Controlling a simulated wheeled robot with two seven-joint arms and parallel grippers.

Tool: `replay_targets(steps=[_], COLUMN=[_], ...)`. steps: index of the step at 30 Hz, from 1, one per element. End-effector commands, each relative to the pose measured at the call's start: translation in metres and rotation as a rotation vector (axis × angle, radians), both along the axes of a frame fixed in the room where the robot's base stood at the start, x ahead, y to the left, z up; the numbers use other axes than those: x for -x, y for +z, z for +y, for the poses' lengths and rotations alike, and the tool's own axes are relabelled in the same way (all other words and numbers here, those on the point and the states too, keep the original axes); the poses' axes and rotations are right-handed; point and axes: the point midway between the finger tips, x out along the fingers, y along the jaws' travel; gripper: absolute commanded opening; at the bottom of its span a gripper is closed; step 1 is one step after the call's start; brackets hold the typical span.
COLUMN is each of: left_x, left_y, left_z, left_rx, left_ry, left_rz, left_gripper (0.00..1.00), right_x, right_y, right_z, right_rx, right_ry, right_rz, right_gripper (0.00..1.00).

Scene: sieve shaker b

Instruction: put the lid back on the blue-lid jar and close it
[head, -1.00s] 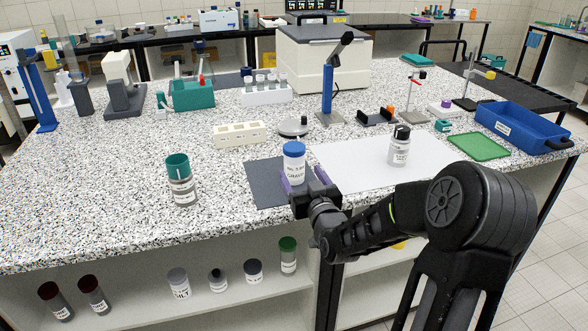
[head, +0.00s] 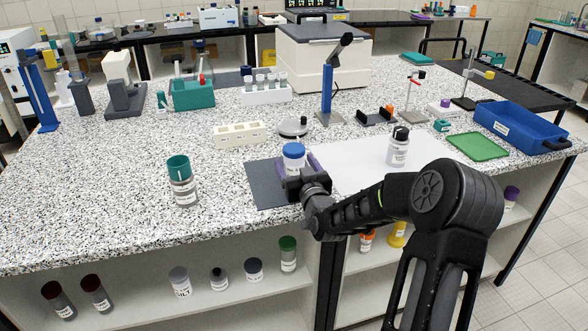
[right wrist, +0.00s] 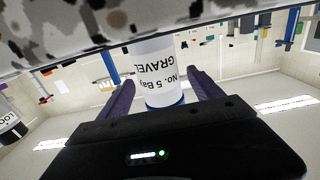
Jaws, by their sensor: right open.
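The blue-lid jar (head: 294,164) stands upright on the dark grey mat (head: 265,182), and its blue lid (head: 294,151) sits on top. Whether the lid is tight cannot be seen. My right gripper (head: 297,166) is open at the front of the jar, with one purple finger on each side. Its fingers (right wrist: 160,80) show gaps to the jar in the wrist view. My left gripper is out of view.
A teal-topped jar (head: 181,180) stands to the left. A black-capped bottle (head: 398,147) is on the white sheet (head: 350,160) at right.

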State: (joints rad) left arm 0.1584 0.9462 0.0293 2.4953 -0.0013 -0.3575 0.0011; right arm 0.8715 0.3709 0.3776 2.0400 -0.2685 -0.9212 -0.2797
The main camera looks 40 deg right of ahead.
Motion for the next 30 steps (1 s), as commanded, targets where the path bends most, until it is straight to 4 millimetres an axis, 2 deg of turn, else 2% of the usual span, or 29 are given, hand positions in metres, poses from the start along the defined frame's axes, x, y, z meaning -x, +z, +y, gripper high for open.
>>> replay_targets(steps=[15, 30], left_x=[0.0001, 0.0], left_y=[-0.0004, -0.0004], left_z=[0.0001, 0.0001], left_rx=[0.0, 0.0], left_ry=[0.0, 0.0], left_rz=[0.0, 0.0], left_gripper=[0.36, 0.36], right_x=[0.0005, 0.0006], right_y=[-0.0001, -0.0001], right_z=[0.0001, 0.0001], right_rx=[0.001, 0.001], right_ry=[0.0, 0.0], right_rz=[0.0, 0.0], right_gripper=[0.75, 0.34])
